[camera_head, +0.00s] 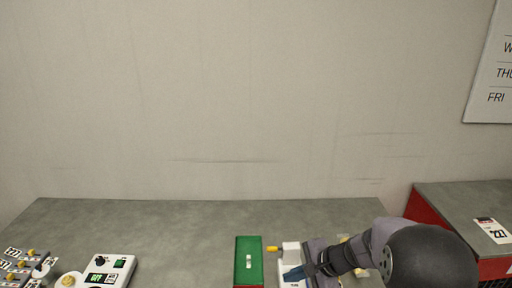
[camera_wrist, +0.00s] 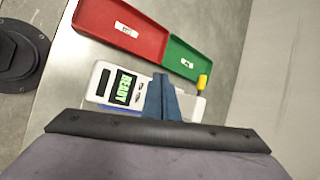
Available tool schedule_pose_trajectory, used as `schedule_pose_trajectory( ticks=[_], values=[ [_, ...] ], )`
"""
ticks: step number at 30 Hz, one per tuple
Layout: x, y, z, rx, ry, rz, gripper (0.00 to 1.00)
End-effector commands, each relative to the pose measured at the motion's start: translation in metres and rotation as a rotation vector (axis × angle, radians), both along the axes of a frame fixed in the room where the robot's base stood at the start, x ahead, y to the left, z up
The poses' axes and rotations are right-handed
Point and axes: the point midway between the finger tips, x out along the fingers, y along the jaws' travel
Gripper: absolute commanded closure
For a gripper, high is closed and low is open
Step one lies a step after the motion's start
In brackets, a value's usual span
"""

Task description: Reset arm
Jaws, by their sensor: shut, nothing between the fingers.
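My gripper (camera_head: 292,274) is in front of a white device (camera_head: 291,248) at the front of the grey bench. In the wrist view my gripper (camera_wrist: 160,97) has its blue fingers together, with nothing seen between them. The fingers hide part of the white device (camera_wrist: 104,80), whose green display reads READY. I cannot tell whether they touch it. A yellow-tipped piece (camera_wrist: 203,81) sticks out at the device's end.
A green tray (camera_head: 241,262) lies left of the device; a red tray (camera_wrist: 85,18) adjoins it. A white box with a green display (camera_head: 97,277) and several small labelled items stand far left. The back of the bench (camera_head: 150,222) is clear. A red-sided counter (camera_head: 455,200) stands right.

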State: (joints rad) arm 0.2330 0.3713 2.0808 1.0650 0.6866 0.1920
Motion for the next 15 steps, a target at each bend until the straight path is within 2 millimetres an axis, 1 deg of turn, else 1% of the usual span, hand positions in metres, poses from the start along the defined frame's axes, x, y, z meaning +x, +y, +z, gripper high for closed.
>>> schedule_pose_trajectory(
  ticks=[1,4,5,6,8,9,12,15],
  values=[
    [-0.021,0.008,0.001,-0.054,-0.001,0.097,1.0],
    [-0.068,0.015,-0.001,-0.18,0.005,0.317,1.0],
    [-0.083,0.015,-0.002,-0.219,0.006,0.385,1.0],
    [-0.102,0.014,-0.004,-0.27,0.008,0.477,1.0],
    [-0.128,0.011,-0.006,-0.346,0.009,0.609,1.0],
    [-0.144,0.007,-0.007,-0.395,0.01,0.695,1.0],
    [-0.177,-0.005,-0.009,-0.503,0.011,0.885,1.0],
    [-0.2,-0.018,-0.01,-0.591,0.013,1.038,1.0]
  ],
)
